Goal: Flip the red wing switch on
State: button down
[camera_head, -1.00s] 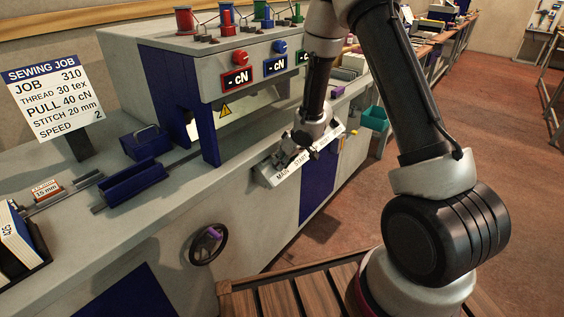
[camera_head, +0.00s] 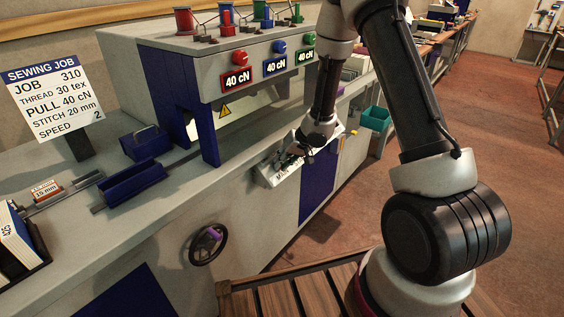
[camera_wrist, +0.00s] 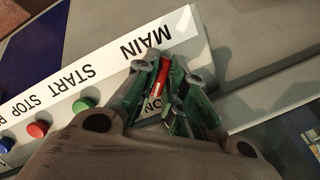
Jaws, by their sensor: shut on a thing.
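The red wing switch (camera_wrist: 161,76) shows in the wrist view between the two fingers of my gripper (camera_wrist: 165,88), beside the word MAIN on a white label strip (camera_wrist: 100,66). My gripper is shut on the switch. Part of an ON mark shows by the fingers. In the head view my gripper (camera_head: 285,161) is at the MAIN end of the sloped control panel (camera_head: 268,179) and hides the switch. The red display (camera_head: 237,80), blue display (camera_head: 275,67) and green display (camera_head: 305,56) all read 40 cN.
Green (camera_wrist: 83,104), red (camera_wrist: 37,130) and blue (camera_wrist: 6,145) buttons line the panel beside the fingers. A black handwheel (camera_head: 208,244) is on the bench front. The sewing job sign (camera_head: 52,95) stands at the left. A teal bin (camera_head: 375,118) hangs at the right.

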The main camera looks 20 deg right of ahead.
dwell(0.3)
jog(key=c, duration=1.8)
grip_release()
jog(key=shift+o, duration=0.2)
jog(key=v, duration=1.2)
